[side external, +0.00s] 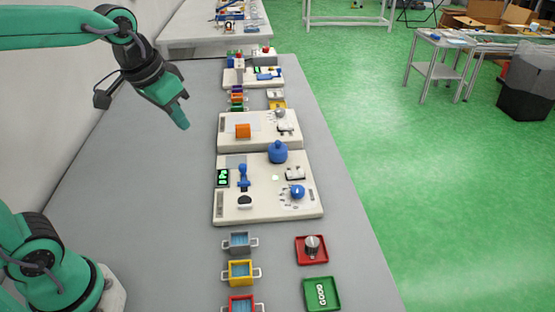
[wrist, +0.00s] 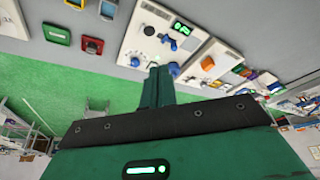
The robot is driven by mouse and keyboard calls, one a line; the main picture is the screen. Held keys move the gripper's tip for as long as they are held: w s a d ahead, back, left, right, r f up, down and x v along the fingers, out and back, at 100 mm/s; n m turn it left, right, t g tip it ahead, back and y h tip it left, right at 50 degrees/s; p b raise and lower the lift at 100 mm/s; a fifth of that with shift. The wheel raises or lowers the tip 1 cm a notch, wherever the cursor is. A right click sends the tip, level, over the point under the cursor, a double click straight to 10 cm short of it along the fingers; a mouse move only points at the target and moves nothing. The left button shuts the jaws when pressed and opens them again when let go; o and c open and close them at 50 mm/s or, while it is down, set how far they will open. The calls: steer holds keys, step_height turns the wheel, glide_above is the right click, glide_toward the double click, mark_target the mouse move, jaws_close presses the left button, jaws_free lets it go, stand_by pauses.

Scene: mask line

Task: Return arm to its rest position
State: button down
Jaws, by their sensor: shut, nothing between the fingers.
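My gripper (side external: 182,118) hangs in the air at the upper left in the side external view, above the grey table (side external: 140,190) and left of the white stations. Its green fingers are shut with nothing between them and point down to the right. In the wrist view the shut fingers (wrist: 158,75) show at the middle, in front of the upside-down scene. The gripper is apart from every object on the table.
Two white stations (side external: 265,211) (side external: 238,145) with blue and orange parts stand mid-table. Grey, yellow and red bins (side external: 240,243) and red and green trays (side external: 311,261) lie nearer the front. The table's left part is clear. A wall runs along the left.

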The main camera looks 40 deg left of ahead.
steer(key=s+a+f+t, duration=0.1)
steer(key=s+f, duration=0.2)
steer(key=s, duration=0.6)
steer(key=shift+a+n, duration=0.15)
steer(key=shift+n, duration=0.25)
stand_by(0.5)
